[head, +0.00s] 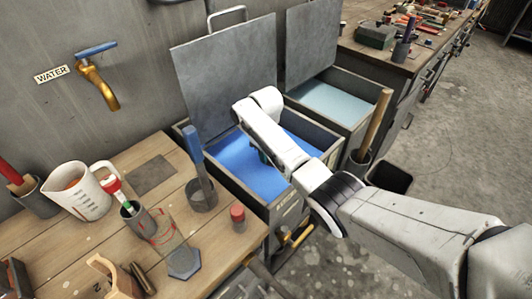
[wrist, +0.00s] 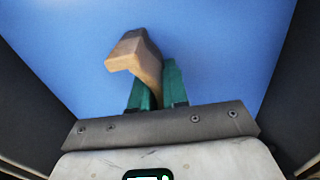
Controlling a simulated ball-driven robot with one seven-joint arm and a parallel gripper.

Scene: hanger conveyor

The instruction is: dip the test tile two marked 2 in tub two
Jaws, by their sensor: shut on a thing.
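My gripper (wrist: 155,92) is shut on a tan, bent piece (wrist: 135,52) that looks like a test tile; no number shows on it. It is above the blue liquid (wrist: 215,40), and I cannot tell whether the tile touches it. In the head view my gripper (head: 263,154) is over the near tub (head: 318,139), which holds bright blue liquid, and my arm hides the tile. The far tub (head: 356,88) holds pale blue liquid. Both lids stand raised. The near tub's front label is too blurred to read, so I cannot tell which is tub two.
A wooden bench (head: 215,236) at left holds a measuring jug (head: 83,190), a blue-handled tool in a cup (head: 202,195), a red-capped jar (head: 238,217) and a tan piece (head: 112,278). A wooden handle (head: 374,128) stands right of the tubs. Open floor lies at right.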

